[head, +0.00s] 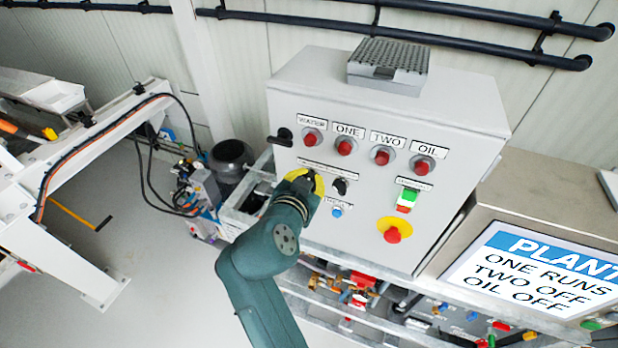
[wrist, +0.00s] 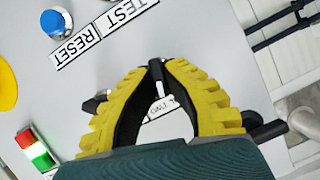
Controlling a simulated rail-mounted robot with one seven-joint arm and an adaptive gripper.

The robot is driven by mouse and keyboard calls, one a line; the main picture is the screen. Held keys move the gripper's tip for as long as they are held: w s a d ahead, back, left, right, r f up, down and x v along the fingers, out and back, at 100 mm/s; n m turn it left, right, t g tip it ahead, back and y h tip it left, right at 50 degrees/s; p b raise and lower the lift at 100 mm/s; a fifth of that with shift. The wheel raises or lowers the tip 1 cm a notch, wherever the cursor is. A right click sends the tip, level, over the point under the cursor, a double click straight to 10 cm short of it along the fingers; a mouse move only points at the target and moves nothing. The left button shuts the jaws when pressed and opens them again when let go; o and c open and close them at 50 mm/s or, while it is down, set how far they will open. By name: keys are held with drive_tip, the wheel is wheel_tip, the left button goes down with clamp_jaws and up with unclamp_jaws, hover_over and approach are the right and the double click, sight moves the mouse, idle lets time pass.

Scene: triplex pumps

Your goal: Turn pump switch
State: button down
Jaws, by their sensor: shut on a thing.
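A grey control box carries a row of red round fittings labelled WATER (head: 311,138), ONE (head: 346,146), TWO (head: 382,156) and OIL (head: 423,165). Below them is a black switch (head: 340,186), bare of my gripper. My gripper (head: 306,184) has yellow fingers against the panel, just left of that switch. In the wrist view its fingertips (wrist: 156,66) close on a small black switch knob (wrist: 155,63), mostly hidden by the fingers. A label reading TWO (wrist: 163,107) shows between the fingers. Another black knob (wrist: 100,97) is partly behind one finger.
A blue button (head: 337,211) and a red mushroom button on yellow (head: 393,232) sit low on the panel. A green and red switch (head: 408,200) is at right. A black latch handle (head: 281,137) protrudes left. A screen (head: 540,270) reads PLANT, ONE RUNS, TWO OFF, OIL OFF.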

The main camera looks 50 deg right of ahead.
drive_tip(key=n+g, duration=0.1)
drive_tip(key=n, duration=0.1)
drive_tip(key=n+g+h, duration=0.1)
drive_tip(key=n, duration=0.1)
drive_tip(key=shift+w+f+g, duration=0.1)
drive_tip(key=shift+w+g, duration=0.05)
drive_tip(key=shift+g, duration=0.25)
drive_tip(key=n+g+h, duration=0.1)
drive_tip(key=n, duration=0.1)
drive_tip(key=n+g, duration=0.1)
drive_tip(key=shift+f+n+h+b, duration=0.1)
drive_tip(key=shift+n+h+b, duration=0.3)
idle(0.3)
drive_tip(key=c, duration=1.2)
unclamp_jaws()
drive_tip(key=shift+o, duration=0.3)
drive_tip(key=shift+w+a, duration=0.1)
drive_tip(key=shift+a, duration=0.05)
drive_tip(key=v, duration=1.2)
